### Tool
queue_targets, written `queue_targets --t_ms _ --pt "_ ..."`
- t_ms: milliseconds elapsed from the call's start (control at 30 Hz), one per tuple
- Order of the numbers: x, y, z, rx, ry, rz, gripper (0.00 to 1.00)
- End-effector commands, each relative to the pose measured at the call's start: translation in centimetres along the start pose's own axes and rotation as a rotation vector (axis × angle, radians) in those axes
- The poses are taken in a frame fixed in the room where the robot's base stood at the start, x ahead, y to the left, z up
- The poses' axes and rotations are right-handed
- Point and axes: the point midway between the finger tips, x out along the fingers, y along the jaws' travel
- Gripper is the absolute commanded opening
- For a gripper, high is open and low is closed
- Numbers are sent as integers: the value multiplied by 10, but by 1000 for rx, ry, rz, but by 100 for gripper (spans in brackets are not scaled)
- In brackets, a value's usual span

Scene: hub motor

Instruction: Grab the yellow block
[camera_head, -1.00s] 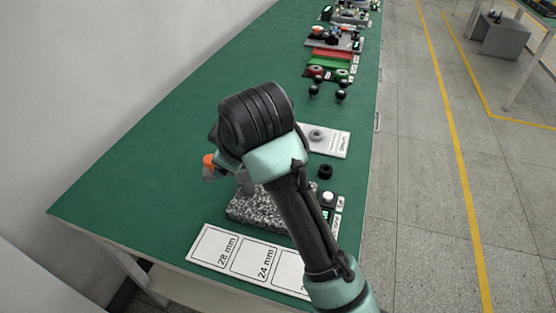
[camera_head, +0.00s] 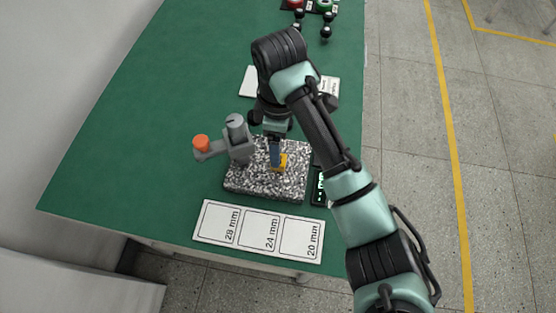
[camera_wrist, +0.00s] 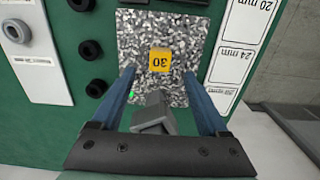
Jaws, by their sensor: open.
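The yellow block (camera_wrist: 160,60), marked "30", sits on the speckled granite slab (camera_wrist: 135,35). In the head view the yellow block (camera_head: 283,160) shows partly behind my gripper. My gripper (camera_head: 275,165) points down over the slab beside the block. In the wrist view my gripper (camera_wrist: 160,75) is open and empty, with its two blue fingers to the left and right of the block's line. I cannot tell the exact height of the fingertips above the block.
A grey stand with an orange knob (camera_head: 201,143) rises from the slab's left side, close to my gripper. A white label card (camera_head: 260,230) lies in front of the slab. Black round parts (camera_wrist: 91,50) lie beside the slab. The green table is clear at left.

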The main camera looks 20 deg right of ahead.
Motion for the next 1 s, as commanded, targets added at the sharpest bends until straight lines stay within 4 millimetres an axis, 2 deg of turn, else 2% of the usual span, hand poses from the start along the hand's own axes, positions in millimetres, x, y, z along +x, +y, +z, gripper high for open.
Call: queue_targets --t_ms 167,500,767,1000 --pt "11 0 1 2 0 -1 78" --pt "56 0 0 1 1 1 78" --pt "59 0 0 1 1 2 78" --pt "58 1 0 1 1 2 36"
